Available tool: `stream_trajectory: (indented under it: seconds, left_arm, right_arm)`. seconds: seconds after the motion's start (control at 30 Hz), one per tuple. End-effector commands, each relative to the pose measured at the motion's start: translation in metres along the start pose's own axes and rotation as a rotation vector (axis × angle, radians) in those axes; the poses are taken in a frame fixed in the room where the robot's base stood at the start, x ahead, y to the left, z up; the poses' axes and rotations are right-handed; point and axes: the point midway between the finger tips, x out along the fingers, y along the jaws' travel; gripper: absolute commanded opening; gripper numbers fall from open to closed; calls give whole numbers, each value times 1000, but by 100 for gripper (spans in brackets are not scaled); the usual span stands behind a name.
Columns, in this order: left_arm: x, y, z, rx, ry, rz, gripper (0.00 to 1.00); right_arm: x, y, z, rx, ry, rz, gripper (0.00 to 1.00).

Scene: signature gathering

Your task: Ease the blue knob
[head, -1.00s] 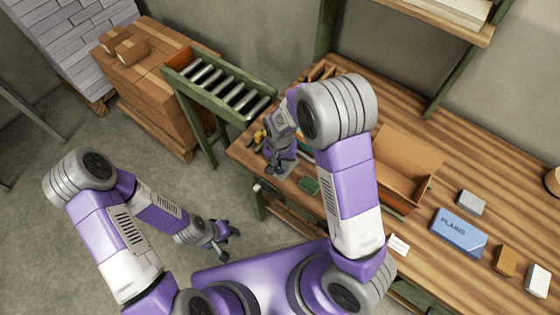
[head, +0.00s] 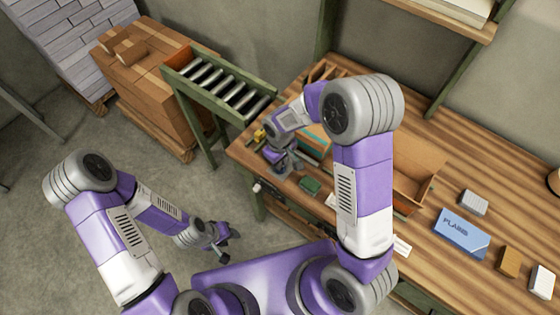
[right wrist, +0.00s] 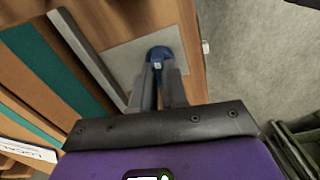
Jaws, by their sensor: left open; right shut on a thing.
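The blue knob (right wrist: 159,52) shows in the right wrist view, over a grey plate (right wrist: 128,62) set near the edge of the wooden bench. My right gripper (right wrist: 158,72) is shut on the blue knob, with its fingertips against it. In the head view my right gripper (head: 283,172) is at the near left corner of the bench, and the knob itself is hidden there. My left gripper (head: 222,241) is open and empty, low over the floor beside the bench.
The wooden bench (head: 440,200) carries a brown open tray (head: 408,160), a green block (head: 310,185), a blue box (head: 460,233) and small blocks at right. A roller conveyor (head: 225,85) and stacked cartons (head: 150,85) stand at left. Floor around my left gripper is clear.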

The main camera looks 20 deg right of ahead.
Motion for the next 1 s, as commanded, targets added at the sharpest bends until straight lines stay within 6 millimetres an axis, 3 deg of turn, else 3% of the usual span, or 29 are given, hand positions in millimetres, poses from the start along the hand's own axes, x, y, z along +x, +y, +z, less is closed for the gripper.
stream_trajectory:
  seconds: [0.33,0.87,0.9,1.0]
  left_arm:
    - [2,-1,0,0,0,0,43]
    - [2,-1,0,0,0,0,43]
    - [2,-1,0,0,0,0,43]
    - [2,-1,0,0,0,0,43]
  right_arm:
    - [0,0,0,-143,1,0,0]
    - [-1,0,0,-170,1,1,0]
    - [0,0,0,-170,1,1,14]
    - [0,0,0,-169,1,1,30]
